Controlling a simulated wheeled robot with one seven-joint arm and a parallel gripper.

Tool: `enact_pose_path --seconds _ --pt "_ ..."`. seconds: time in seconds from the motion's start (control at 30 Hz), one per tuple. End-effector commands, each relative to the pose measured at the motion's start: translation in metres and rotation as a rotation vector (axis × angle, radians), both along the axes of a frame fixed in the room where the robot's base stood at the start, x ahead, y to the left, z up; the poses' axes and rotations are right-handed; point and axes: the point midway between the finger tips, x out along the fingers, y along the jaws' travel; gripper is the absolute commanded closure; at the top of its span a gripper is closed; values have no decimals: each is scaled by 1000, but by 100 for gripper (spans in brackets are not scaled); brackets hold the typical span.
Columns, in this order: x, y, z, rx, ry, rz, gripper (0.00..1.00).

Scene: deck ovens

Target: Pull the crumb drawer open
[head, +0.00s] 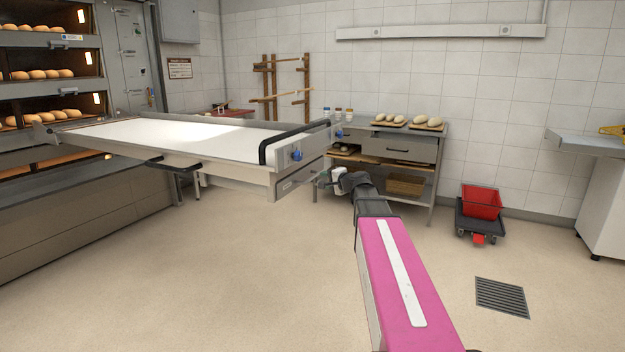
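A long loader table (160,138) with a white top and metal rims reaches from the oven into the room. Under its near right end is a shallow grey drawer-like front (297,182) with a small label; this looks like the crumb drawer. It sits below the end panel with a blue knob, and I cannot make out a gap showing that it is open. My gripper (322,177) is at the end of my pink arm, close to the right side of this front. Its fingers are small and partly hidden by the wrist, so contact and opening cannot be told.
A black bar handle (290,143) stands over the table's end. Behind is a grey bench (432,155) with dough pieces on boards and its own drawer (400,148). A red bin (481,202) stands on a dolly at right. The floor in front is clear, with a drain grate (502,297).

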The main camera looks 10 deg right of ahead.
Motion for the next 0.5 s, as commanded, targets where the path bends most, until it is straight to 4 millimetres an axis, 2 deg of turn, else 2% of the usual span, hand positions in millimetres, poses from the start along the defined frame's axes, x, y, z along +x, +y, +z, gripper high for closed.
enact_pose_path --seconds 0.3,0.5 --pt "50 29 -11 -1 1 2 61" --pt "71 42 -16 -2 1 0 61"
